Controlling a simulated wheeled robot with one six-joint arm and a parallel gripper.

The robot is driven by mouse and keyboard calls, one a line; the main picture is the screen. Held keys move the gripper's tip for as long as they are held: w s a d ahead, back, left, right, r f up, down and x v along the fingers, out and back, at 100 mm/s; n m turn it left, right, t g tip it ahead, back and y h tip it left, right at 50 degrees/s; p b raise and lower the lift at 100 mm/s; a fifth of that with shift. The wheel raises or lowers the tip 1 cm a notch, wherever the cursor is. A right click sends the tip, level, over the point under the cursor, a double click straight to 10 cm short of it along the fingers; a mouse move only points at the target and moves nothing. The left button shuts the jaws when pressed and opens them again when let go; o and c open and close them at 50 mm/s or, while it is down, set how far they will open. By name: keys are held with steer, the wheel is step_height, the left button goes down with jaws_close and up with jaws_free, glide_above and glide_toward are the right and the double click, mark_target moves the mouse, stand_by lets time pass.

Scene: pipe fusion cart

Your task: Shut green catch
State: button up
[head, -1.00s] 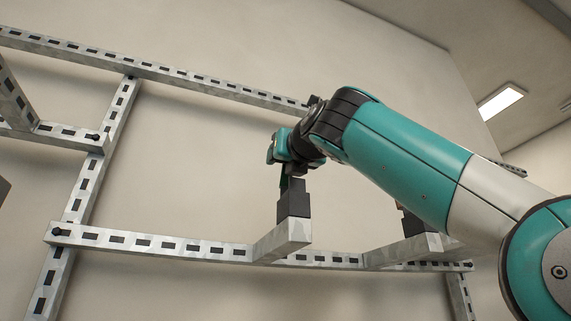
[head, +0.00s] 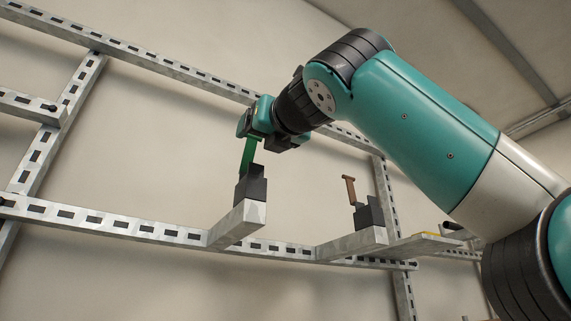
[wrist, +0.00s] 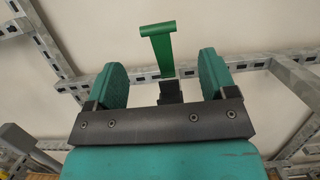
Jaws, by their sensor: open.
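The green catch (head: 248,155) is a flat green lever standing up, slightly tilted, from a black block (head: 250,188) on the end of a metal arm. My gripper (head: 258,122) is at the lever's upper end in the head view, which partly hides its top. In the wrist view the green catch (wrist: 161,52) shows whole, with a crossbar at its top. It lies in line with the gap between the two teal fingers of my gripper (wrist: 162,75). The fingers are wide apart and nothing is held. I cannot tell if they touch the lever.
A brown catch (head: 349,186) stands up from a second black block (head: 368,213) on another metal arm to the right. Slotted metal rails (head: 110,225) run along the wall. A grey shelf (head: 425,246) sits further right. The wall area between rails is clear.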

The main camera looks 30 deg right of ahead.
steer(key=b+v, duration=0.1)
steer(key=v, duration=0.8)
stand_by(0.4)
